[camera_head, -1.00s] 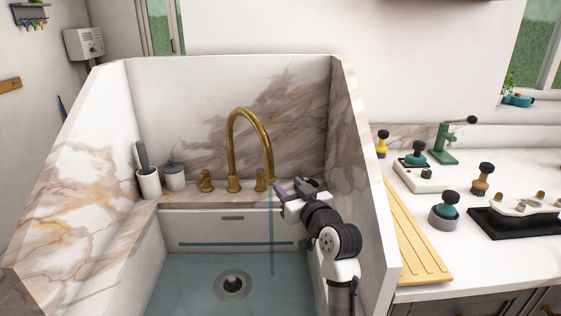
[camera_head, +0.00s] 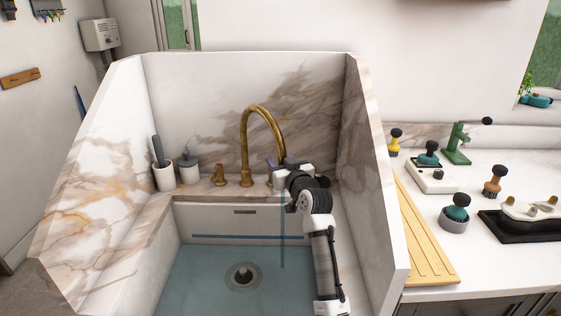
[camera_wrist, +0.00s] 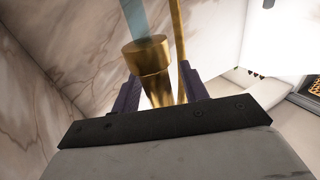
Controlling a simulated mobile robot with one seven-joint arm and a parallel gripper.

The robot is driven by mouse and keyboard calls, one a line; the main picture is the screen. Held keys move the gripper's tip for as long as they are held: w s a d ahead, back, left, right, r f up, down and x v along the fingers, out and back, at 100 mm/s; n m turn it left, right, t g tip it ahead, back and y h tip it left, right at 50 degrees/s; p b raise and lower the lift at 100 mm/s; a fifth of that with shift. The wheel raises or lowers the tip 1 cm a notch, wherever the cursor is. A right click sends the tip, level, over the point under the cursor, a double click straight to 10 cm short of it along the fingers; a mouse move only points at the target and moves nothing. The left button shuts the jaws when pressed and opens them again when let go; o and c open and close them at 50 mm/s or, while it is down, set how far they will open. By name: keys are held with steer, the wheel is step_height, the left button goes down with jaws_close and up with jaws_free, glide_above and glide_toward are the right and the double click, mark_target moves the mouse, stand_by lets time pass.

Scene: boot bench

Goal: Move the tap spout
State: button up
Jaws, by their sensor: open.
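The brass gooseneck tap spout (camera_head: 262,109) arches up from the back ledge of the sink and curves down to the right. A thin blue stream of water (camera_head: 283,235) falls from its end into the basin. My gripper (camera_head: 275,166) is at the spout's down-turned end and hides that end in the head view. In the wrist view the spout's wide brass end (camera_wrist: 147,55) is between the two purple fingers of my gripper (camera_wrist: 160,88). The fingers are open on either side of it; I cannot tell whether either one touches.
Two brass tap handles (camera_head: 219,175) stand by the spout; my gripper covers one. A cup with a brush (camera_head: 163,176) and a grey-lidded jar (camera_head: 188,168) stand left. High marble walls (camera_head: 375,165) enclose the sink. A wooden board (camera_head: 425,235) and coffee tools lie right.

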steer(key=shift+c, duration=0.4)
jaws_close()
